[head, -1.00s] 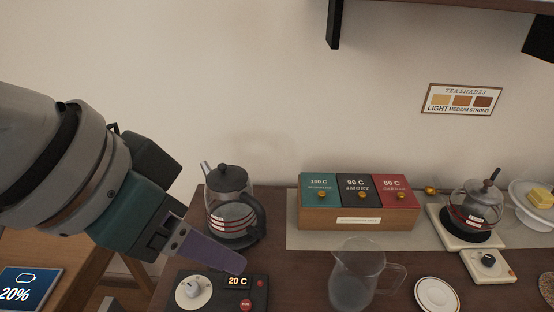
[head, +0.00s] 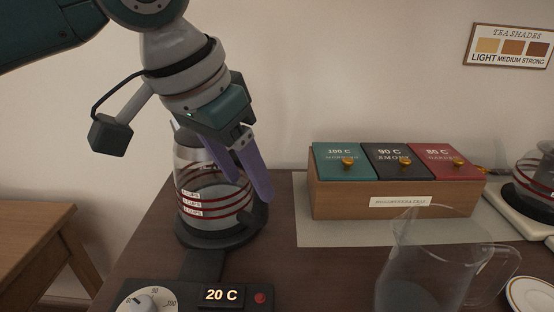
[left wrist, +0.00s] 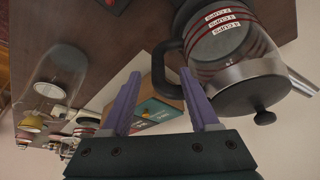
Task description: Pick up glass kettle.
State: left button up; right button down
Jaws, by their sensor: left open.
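The glass kettle (head: 190,179) stands upright on its dark base, left of centre in the head view. It has red bands, cup markings and a dark handle. My left gripper (head: 254,188) is open, its purple fingers pointing down at the kettle's handle side, partly covering the lid and handle. In the left wrist view the kettle (left wrist: 232,71) is at the right, and its black handle (left wrist: 160,62) shows between the two open fingers. I cannot tell whether the fingers touch the handle. My right gripper is not in view.
A control panel (head: 222,295) reading 20 C sits in front of the kettle. A wooden box (head: 370,198) with three coloured lids stands to the right. A clear pitcher (head: 425,270) stands front right. Another glass pot (head: 538,172) is at the right edge.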

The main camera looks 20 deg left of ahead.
aim_at(252, 196)
pick_arm(q)
jog(key=b+x, duration=0.1)
jog(key=x, duration=0.4)
jog(key=shift+a+f, duration=0.1)
jog(key=shift+f, duration=0.25)
grip_shut()
jog(key=shift+w+r, duration=0.15)
dwell(0.9)
